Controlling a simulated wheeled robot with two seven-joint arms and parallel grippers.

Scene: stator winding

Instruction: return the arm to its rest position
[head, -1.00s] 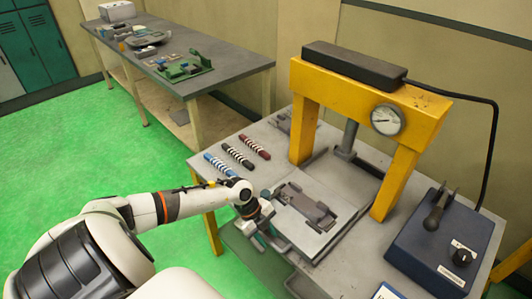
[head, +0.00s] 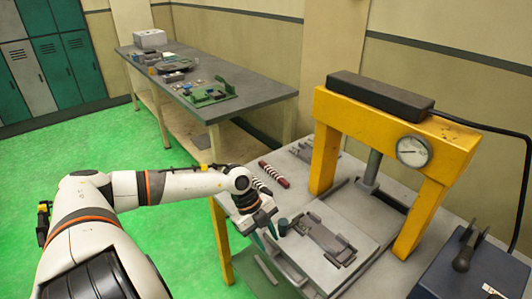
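My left arm comes in from the left, reaching over the near left edge of the grey press table. My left gripper (head: 264,232) points down beside the grey fixture plate (head: 345,243). Its greenish fingertips show only in part, and I cannot tell whether they are apart or shut. I see nothing clearly held in it. A small dark cylinder (head: 283,227) shows just right of the gripper; I cannot tell whether it is part of it. My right gripper is not in view.
A yellow press (head: 330,150) with a gauge (head: 413,151) stands right of the gripper. A blue control box (head: 480,275) is at lower right. A red striped rod (head: 274,174) lies behind my arm. A long bench (head: 255,91) stands behind. Green floor is clear at left.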

